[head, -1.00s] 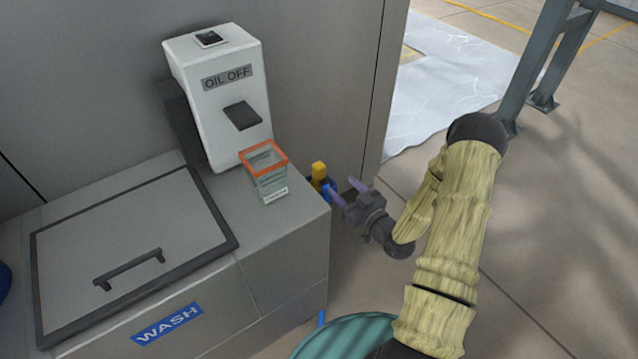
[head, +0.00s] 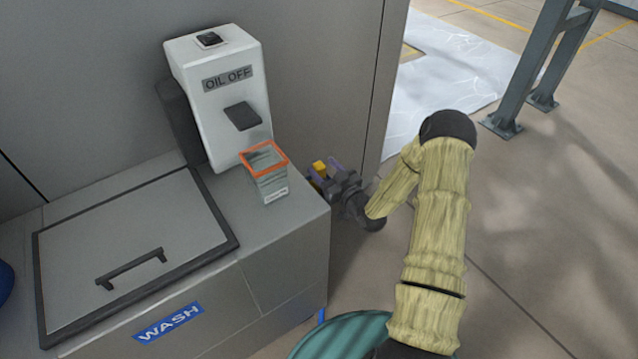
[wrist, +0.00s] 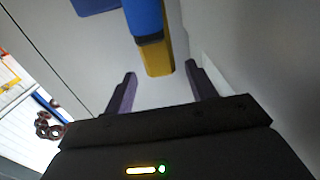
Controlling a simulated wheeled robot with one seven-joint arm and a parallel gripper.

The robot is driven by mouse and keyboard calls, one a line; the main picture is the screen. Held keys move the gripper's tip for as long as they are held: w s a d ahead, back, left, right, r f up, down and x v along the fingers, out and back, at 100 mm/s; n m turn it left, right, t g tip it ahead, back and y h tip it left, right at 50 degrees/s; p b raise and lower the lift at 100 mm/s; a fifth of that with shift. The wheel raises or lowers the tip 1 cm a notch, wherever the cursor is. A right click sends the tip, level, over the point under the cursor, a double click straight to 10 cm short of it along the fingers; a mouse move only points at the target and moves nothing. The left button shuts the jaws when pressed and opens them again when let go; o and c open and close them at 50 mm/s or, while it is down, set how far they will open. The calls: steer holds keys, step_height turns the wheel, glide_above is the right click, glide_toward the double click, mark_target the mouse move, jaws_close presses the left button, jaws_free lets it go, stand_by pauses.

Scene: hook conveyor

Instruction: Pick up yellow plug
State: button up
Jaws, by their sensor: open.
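The yellow plug (head: 319,167) shows just past my gripper (head: 324,172) in the head view, beside the right side of the wash cabinet. Part of it is hidden by my gripper there. In the wrist view the yellow plug (wrist: 157,58) is a yellow block joined to a blue part (wrist: 146,18). It lies ahead of and between the two purple fingers of my gripper (wrist: 160,82). The fingers are open and empty, and I see no contact with the plug.
The grey wash cabinet (head: 285,245) stands left of my gripper. A white "OIL OFF" dispenser (head: 222,95) stands behind the cup.

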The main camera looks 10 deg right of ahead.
mark_target(316, 162)
steer(key=x, duration=0.4)
steer(key=shift+w+a+f, duration=0.2)
steer(key=shift+w+a, duration=0.05)
steer(key=shift+a, duration=0.05)
jaws_close()
